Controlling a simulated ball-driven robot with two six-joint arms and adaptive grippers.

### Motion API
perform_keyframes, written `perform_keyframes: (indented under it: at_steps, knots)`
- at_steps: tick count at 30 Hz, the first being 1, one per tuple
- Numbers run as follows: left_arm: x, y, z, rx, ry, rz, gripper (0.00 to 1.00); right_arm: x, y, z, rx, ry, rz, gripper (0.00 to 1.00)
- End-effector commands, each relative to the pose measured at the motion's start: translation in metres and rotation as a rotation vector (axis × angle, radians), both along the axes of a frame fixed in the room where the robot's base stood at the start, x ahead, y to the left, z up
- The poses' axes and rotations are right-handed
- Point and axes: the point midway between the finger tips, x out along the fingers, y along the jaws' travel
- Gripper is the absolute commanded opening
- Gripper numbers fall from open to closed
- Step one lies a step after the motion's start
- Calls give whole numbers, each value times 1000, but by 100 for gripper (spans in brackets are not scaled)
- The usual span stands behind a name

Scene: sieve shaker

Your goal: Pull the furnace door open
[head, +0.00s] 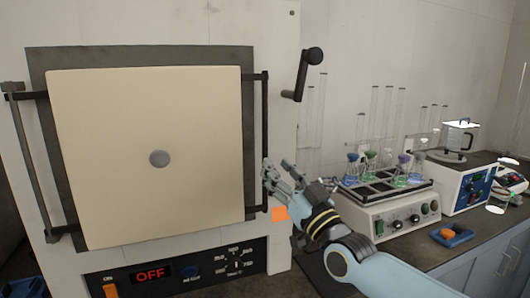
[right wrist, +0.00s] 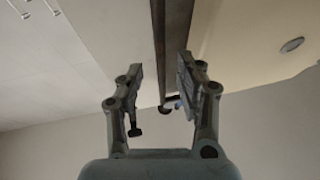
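The furnace door (head: 150,110) is a cream square panel with a grey round spot at its middle. It looks closed against the dark frame of the furnace. A dark vertical bar handle (head: 265,120) runs along the door's right side. My right gripper (head: 274,170) is at the lower part of this bar. In the right wrist view my right gripper (right wrist: 160,72) is open, and the bar (right wrist: 172,40) passes between its fingertips in the picture. I see no finger closed on the bar. My left gripper is not in view.
A similar bar (head: 33,160) stands at the door's left side. A black crank lever (head: 302,75) sticks out at the upper right. Below the door, a control panel (head: 180,272) reads OFF. A shaker with flasks (head: 385,205) stands on the bench to the right.

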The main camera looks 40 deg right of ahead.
Motion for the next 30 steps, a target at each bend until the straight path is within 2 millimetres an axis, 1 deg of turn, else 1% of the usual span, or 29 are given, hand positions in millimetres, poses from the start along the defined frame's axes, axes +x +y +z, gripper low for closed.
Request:
perform_keyframes:
  at_steps: [1,3,6,9,14,21,27,29,30]
  knots:
    - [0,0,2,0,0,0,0,10,-1,7,2,-2,0,36]
    - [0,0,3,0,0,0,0,23,-1,11,0,-3,-1,36]
    - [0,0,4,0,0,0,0,38,-1,17,0,0,0,36]
    - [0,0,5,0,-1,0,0,49,-2,21,1,0,0,36]
    - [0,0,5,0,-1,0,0,56,-2,23,1,2,0,36]
    - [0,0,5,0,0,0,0,57,-2,23,1,2,1,36]
    - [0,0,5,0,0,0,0,57,-2,23,1,2,1,10]
    - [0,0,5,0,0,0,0,56,-2,23,1,2,1,2]
    - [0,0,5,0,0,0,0,56,-2,23,1,2,1,0]
